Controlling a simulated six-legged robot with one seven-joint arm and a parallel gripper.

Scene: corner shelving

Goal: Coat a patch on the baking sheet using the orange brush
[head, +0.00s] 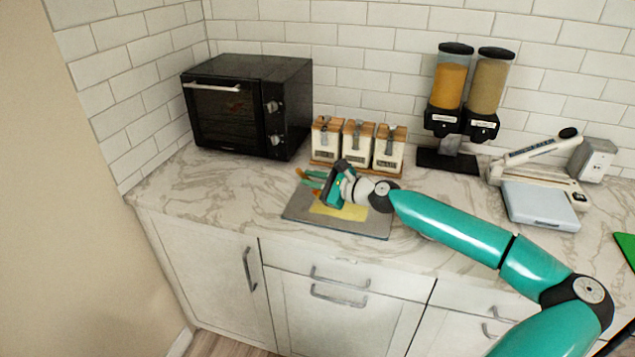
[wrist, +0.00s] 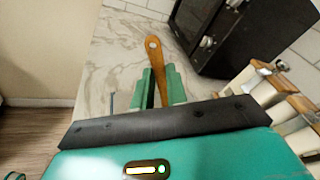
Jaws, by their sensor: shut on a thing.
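A grey baking sheet (head: 300,212) lies flat on the marble counter, with a yellow patch (head: 348,212) on it. My gripper (head: 312,180) is over the sheet's back left part, its green fingers pointing left. In the wrist view, the fingers (wrist: 161,88) are shut on the orange brush (wrist: 154,55), whose handle end with a hole sticks out beyond them. Orange parts of the brush also show beside the fingers in the head view. The bristles cannot be made out, so I cannot tell whether they touch the sheet. My arm and gripper cover part of the sheet and patch.
A black toaster oven (head: 235,110) stands behind left of the sheet. Several canisters (head: 357,145) on a wooden stand are close behind my gripper. A cereal dispenser (head: 460,100) and a pale blue-topped device (head: 540,205) stand to the right. The counter left of the sheet is clear.

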